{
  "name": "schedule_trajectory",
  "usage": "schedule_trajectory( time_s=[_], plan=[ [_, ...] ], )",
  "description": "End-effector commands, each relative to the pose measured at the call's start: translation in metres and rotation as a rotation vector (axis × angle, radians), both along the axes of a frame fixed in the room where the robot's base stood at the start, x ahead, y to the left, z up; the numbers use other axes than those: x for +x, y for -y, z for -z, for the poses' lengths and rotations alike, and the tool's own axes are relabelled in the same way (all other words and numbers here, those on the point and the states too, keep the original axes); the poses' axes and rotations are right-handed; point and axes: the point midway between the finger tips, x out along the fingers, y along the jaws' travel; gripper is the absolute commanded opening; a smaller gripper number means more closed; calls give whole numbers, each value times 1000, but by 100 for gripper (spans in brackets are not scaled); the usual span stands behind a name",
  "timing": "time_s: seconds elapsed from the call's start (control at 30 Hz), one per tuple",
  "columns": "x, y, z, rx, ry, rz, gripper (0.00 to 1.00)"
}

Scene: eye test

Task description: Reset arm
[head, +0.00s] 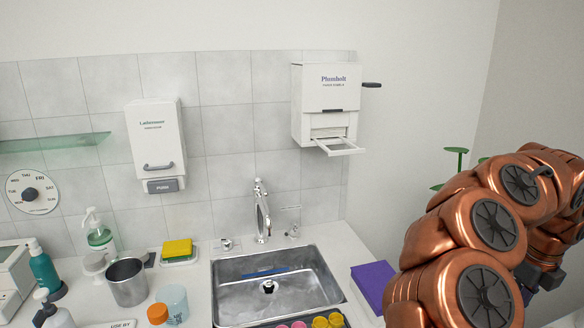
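My copper-coloured arm (490,226) fills the lower right of the head view, bent up and over in a folded curve. A dark part, perhaps my gripper (541,279), shows behind the arm's near links at the right. It is mostly hidden, and I cannot make out its fingers or whether it holds anything. The arm is to the right of the sink and appears apart from the wall fixtures.
A steel sink (277,290) with a tap (262,210) is in the middle, with several colored cups at its front. A towel dispenser (325,103) and soap dispenser (155,140) hang on the wall. A purple box (373,284) and green objects (455,151) are near my arm.

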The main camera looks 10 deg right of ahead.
Motion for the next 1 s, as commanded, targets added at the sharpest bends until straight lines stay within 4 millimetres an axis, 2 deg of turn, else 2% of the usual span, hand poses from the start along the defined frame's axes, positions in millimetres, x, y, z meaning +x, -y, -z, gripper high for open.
schedule_trajectory(
  time_s=[0.1, 0.17, 0.3, 0.4, 0.5, 0.63, 0.8, 0.9, 1.0],
  plan=[
    [58, 0, -31, -96, 187, 39, 37],
    [89, 0, -53, -141, 306, 78, 37],
    [150, -6, -113, -204, 596, 200, 37],
    [181, -13, -163, -214, 811, 318, 37],
    [198, -20, -212, -190, 1015, 456, 37],
    [202, -26, -265, -109, 1253, 671, 37],
    [182, -30, -306, 63, 1490, 1004, 37],
    [162, -30, -309, 186, 1574, 1228, 37],
    [141, -31, -297, 313, 1609, 1471, 37]
  ],
)
